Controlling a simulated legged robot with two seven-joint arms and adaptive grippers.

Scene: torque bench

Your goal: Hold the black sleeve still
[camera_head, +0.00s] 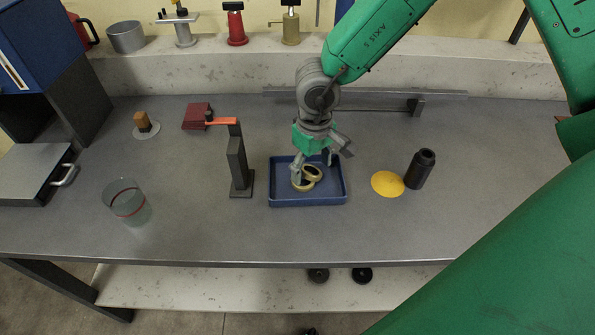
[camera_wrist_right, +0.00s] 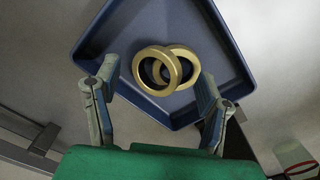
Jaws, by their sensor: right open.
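The black sleeve (camera_head: 420,168) is a dark cylinder with a narrower top, standing on the grey bench right of the blue tray. Nothing touches it in the head view, and it is not seen in the wrist view. My right gripper (camera_head: 313,171) points down over the blue tray (camera_head: 308,202), left of and apart from the sleeve. Its jaws are open, with fingers on either side of two overlapping gold rings (camera_wrist_right: 157,71) in the tray. Whether a finger touches a ring cannot be told. My left gripper is not in view.
A yellow disc (camera_head: 387,184) lies just left of the sleeve. A dark post with an orange arm (camera_head: 238,165) stands left of the tray. A glass beaker (camera_head: 127,203) is farther left. A rail (camera_head: 380,108) runs along the back. The bench in front of the tray is clear.

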